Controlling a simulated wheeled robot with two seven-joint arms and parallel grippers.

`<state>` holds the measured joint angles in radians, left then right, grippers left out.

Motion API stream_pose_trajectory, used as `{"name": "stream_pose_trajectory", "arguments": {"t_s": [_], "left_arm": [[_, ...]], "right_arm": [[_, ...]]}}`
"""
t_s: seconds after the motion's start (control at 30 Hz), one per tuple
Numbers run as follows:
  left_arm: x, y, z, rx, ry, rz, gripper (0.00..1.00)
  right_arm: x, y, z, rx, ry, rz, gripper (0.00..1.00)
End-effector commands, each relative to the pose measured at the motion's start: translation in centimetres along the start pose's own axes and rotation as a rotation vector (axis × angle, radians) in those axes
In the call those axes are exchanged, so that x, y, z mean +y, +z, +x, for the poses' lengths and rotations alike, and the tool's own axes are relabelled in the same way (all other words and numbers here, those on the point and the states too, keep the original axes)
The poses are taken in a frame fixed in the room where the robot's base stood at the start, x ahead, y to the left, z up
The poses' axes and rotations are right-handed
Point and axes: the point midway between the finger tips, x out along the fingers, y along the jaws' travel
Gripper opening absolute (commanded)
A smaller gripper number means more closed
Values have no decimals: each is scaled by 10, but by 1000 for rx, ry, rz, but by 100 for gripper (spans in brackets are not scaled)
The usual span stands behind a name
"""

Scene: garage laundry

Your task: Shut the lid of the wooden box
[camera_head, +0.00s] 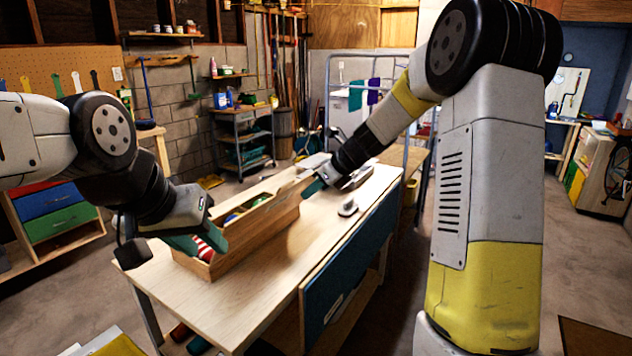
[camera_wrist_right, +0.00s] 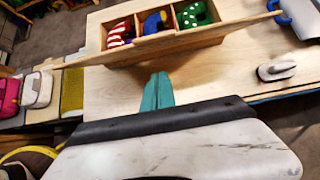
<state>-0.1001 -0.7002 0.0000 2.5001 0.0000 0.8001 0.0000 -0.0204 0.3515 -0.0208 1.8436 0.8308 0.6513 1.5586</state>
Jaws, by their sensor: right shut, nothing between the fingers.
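The wooden box (camera_head: 262,232) stands on the workbench, its top open. In the right wrist view the box (camera_wrist_right: 125,56) shows compartments holding a red-and-white striped item (camera_wrist_right: 120,34), a blue-and-yellow item (camera_wrist_right: 156,22) and a green item (camera_wrist_right: 192,14). A long thin board, seemingly the raised lid (camera_wrist_right: 225,27), runs along the box's side nearest my right gripper. My right gripper (camera_wrist_right: 157,92) is shut and empty, just short of that board; in the head view it is at the box's far end (camera_head: 314,187). My left gripper (camera_head: 198,243) has its fingers apart at the box's near end.
The workbench (camera_head: 318,246) has free room right of the box. A small grey-white object (camera_head: 347,208) lies there, with an iron-like object (camera_head: 355,180) beyond. A shelf cart (camera_head: 243,140) stands against the back wall.

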Motion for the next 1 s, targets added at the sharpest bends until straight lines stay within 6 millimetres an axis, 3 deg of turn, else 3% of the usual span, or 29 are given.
{"name": "stream_pose_trajectory", "arguments": {"t_s": [0.1, 0.2, 0.4, 1.0], "left_arm": [[0, 0, 0, 0, 0, 0, 36], [0, 0, 0, 0, 0, 0, 36], [0, 0, 0, 0, 0, 0, 36], [0, 0, 0, 0, 0, 0, 36]], "right_arm": [[1, 0, 25, 1, 3, 0, 0], [0, 20, 26, -3, 0, -6, 0], [0, 36, 30, 0, 0, -3, 0], [1, 45, 30, 19, 0, -5, 0]]}}
